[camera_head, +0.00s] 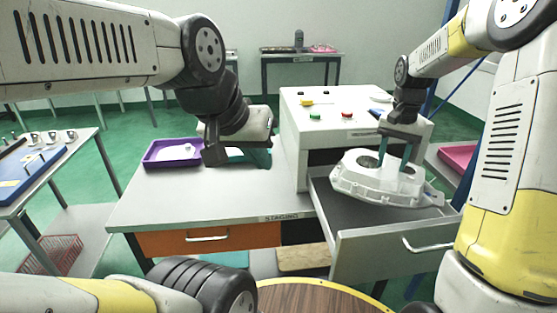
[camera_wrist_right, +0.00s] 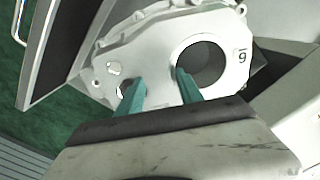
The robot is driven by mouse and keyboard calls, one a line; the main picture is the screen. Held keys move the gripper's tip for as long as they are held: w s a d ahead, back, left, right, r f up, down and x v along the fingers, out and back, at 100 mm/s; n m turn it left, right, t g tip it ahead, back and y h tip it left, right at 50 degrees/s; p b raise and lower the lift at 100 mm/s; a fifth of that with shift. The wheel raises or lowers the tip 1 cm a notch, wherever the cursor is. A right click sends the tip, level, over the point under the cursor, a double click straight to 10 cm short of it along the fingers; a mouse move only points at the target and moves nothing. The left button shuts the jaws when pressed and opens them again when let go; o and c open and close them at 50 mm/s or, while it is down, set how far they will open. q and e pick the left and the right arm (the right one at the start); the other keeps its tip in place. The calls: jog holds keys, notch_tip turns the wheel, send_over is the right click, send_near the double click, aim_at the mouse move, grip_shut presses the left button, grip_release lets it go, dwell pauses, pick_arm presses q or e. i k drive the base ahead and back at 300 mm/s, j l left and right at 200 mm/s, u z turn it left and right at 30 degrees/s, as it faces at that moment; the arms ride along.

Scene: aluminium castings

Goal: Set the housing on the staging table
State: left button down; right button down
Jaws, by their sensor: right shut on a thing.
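The housing (camera_head: 375,182) is a pale casting with round openings, sitting in or just above the open drawer (camera_head: 345,240) of the white machine. It also shows in the right wrist view (camera_wrist_right: 150,50), with a large bore and a "9" mark. My right gripper (camera_head: 396,160) is shut on the housing; its teal fingers (camera_wrist_right: 160,90) straddle the wall beside the bore. The staging table (camera_head: 215,205) carries a "STAGING" label on its front edge. My left gripper (camera_head: 250,160) hangs over the back of that table, its fingers partly hidden; I cannot tell its opening.
A purple tray (camera_head: 172,153) lies on the staging table's back left. The white machine (camera_head: 325,125) with coloured buttons stands at the table's right. The table's front and middle are clear. A side table (camera_head: 40,165) with a blue board stands at left.

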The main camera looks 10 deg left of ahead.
aim_at(207, 193)
jog(key=j+u, duration=0.15)
jog(key=j, duration=0.45)
jog(key=j+u, duration=0.15)
jog(key=j, duration=0.4)
jog(key=i+j+u, duration=0.15)
jog(key=j, duration=0.4)
jog(key=i+j+u, duration=0.1)
jog(key=i+j, duration=0.1)
jog(key=j, duration=0.25)
jog(key=u, duration=0.05)
